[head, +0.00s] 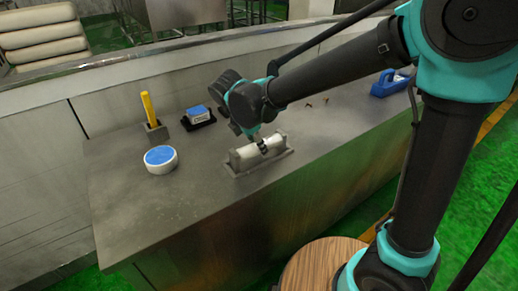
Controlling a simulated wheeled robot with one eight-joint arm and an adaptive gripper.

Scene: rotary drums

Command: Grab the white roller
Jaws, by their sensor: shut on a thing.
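The white roller (244,153) lies lengthwise in a grey holder (256,167) near the front edge of the metal counter. My gripper (262,147) reaches down from above and is shut on the roller around its middle. The fingertips are small and partly hidden against the roller. The roller appears to be still in the holder, with its ends showing on both sides of the fingers.
On the counter (120,215) stand a round white tub with a blue top (160,160), a yellow-handled tool in a block (150,115), a blue-and-white box on a black tray (197,115) and a blue container (388,84). Small brown bits (308,104) lie behind. The front left counter is clear.

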